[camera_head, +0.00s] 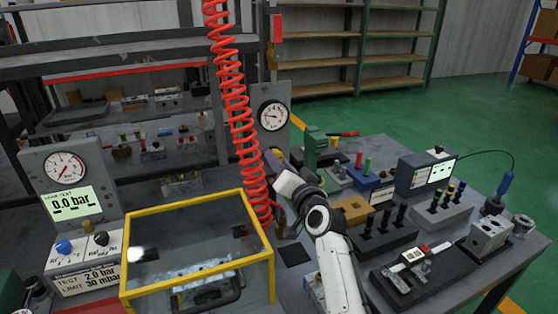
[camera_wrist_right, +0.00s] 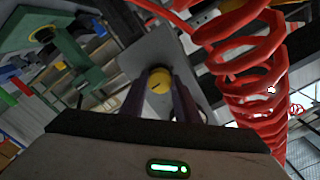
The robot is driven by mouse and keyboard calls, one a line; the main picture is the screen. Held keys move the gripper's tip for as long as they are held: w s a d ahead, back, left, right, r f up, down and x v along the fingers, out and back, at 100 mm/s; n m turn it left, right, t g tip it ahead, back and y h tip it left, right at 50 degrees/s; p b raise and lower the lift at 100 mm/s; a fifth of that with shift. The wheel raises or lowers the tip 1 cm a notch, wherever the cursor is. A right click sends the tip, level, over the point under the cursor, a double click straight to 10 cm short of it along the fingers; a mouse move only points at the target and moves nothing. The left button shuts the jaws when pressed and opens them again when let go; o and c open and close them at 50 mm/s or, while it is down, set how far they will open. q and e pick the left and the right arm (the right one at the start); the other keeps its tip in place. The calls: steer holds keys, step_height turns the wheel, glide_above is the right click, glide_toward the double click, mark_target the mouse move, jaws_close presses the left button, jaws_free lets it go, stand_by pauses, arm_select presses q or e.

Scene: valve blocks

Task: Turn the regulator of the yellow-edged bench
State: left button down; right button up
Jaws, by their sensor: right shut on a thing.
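The regulator's yellow knob (camera_wrist_right: 160,80) with a dark mark shows in the right wrist view, in front of a grey panel (camera_wrist_right: 140,62). My right gripper (camera_wrist_right: 160,95) has its two dark fingers on either side of the knob and is shut on it. A yellow-edged clear cover (camera_head: 195,205) stands on the bench to the left. My left gripper is not in view.
A red coiled hose (camera_head: 236,105) hangs close beside my right gripper and also shows in the right wrist view (camera_wrist_right: 245,65). A green press (camera_head: 315,145), black-pegged block (camera_head: 385,235), monitor (camera_head: 425,172) and caliper tray (camera_head: 415,265) crowd the right bench. Green floor lies beyond.

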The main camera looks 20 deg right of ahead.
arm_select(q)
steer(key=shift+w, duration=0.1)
arm_select(e)
steer(key=shift+m, duration=0.5)
steer(key=shift+r, duration=0.1)
steer(key=o, duration=1)
steer(key=shift+o, duration=0.2)
